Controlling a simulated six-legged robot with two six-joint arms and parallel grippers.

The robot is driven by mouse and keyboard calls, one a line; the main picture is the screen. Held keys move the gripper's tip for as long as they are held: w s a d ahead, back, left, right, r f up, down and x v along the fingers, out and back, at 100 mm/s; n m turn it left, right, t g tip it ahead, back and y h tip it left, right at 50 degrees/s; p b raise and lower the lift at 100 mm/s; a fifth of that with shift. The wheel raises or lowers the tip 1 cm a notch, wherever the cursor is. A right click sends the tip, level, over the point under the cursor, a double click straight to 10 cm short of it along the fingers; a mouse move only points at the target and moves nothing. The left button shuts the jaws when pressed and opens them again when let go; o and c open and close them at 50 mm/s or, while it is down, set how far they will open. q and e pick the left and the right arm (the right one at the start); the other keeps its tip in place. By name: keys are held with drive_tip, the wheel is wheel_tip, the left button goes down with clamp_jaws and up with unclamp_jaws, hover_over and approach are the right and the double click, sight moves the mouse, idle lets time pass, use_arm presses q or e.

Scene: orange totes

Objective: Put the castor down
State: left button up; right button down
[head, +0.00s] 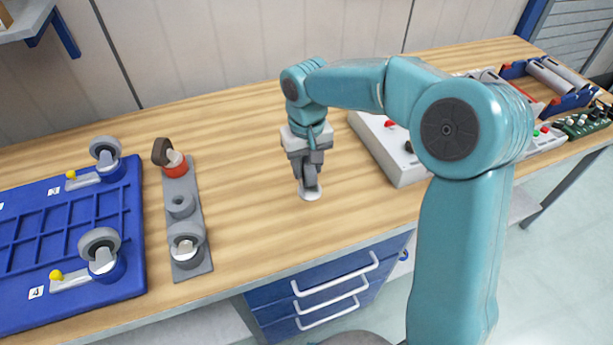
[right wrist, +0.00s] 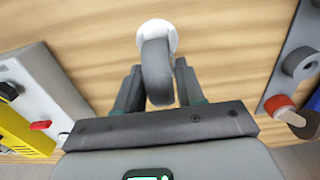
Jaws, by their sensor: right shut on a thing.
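My right gripper (head: 308,168) points down over the bare middle of the wooden table and is shut on a castor (head: 312,184). In the right wrist view the castor's grey wheel (right wrist: 157,75) sits between the two fingers of the right gripper (right wrist: 157,90). A white round disc (right wrist: 160,35) shows beyond the wheel, at its lower end, low over the tabletop. I cannot tell whether it touches the wood. My left gripper is not in view.
A grey holder (head: 196,218) with a red-based castor (head: 174,163) and a grey-wheeled castor (head: 186,250) stands left. Further left is a blue tray (head: 60,235) with castors. A light grey box (head: 385,150) stands right of the gripper. Bare wood (head: 265,215) lies between holder and gripper.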

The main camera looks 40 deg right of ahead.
drive_tip(key=f, duration=0.4)
drive_tip(key=shift+w+d+f, duration=0.1)
drive_tip(key=shift+w+f, duration=0.1)
drive_tip(key=shift+f, duration=0.1)
drive_tip(key=shift+s+r, duration=0.1)
drive_tip(key=c, duration=0.7)
unclamp_jaws()
drive_tip(key=shift+f, duration=0.25)
drive_tip(key=shift+r, duration=0.1)
drive_tip(key=shift+r, duration=0.25)
wheel_tip(320, 180, up, 12)
drive_tip(key=shift+f, duration=0.1)
